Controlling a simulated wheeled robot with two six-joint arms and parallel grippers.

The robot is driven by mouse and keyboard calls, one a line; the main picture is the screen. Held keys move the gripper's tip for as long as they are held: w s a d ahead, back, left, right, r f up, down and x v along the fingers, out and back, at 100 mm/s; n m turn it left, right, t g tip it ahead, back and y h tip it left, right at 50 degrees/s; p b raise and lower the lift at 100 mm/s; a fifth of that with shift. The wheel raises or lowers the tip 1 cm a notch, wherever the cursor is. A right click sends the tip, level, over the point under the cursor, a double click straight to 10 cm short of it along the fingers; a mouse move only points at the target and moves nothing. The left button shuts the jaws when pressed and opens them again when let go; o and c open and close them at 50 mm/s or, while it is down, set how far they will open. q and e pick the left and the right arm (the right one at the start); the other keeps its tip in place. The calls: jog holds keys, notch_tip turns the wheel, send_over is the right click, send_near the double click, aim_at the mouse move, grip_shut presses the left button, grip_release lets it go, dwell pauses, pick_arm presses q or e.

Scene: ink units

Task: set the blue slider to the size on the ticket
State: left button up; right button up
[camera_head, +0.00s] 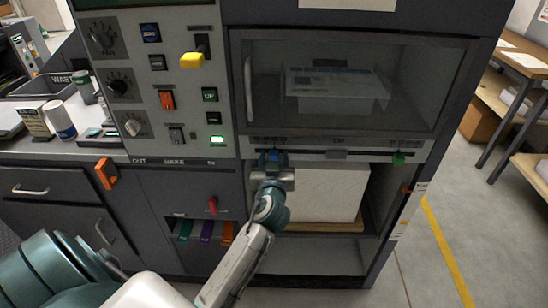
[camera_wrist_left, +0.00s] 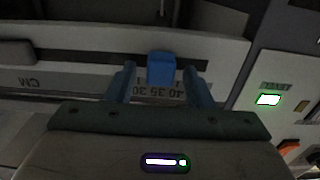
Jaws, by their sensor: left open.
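The blue slider (camera_wrist_left: 161,68) sits on a rail below the machine's window. In the left wrist view it lies between the two fingers of my left gripper (camera_wrist_left: 160,84), which are open with a gap on each side. Upside-down scale numbers 40, 35 and 30 show beside the slider. In the head view my left gripper (camera_head: 272,163) is at the left part of the rail and mostly hides the slider. A small lettered card (camera_head: 35,122) stands on the counter; I cannot tell whether it is the ticket, and its text is too small to read. My right gripper is out of view.
A green knob (camera_head: 398,158) sits at the rail's right end. A glass window (camera_head: 345,85) with a handle is above. An open bay below holds a white block (camera_head: 325,190). Switches and a yellow lever (camera_head: 192,60) are at left. Floor at right is clear.

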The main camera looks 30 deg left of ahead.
pick_arm(q)
grip_shut()
jog(key=shift+s+a+f+b, duration=0.1)
jog(key=shift+s+a+b, duration=0.25)
jog(key=shift+a, duration=0.15)
jog(key=shift+s+a, duration=0.2)
jog(key=shift+a, duration=0.15)
jog(key=shift+s+a, duration=0.2)
jog(key=shift+a, duration=0.05)
grip_release()
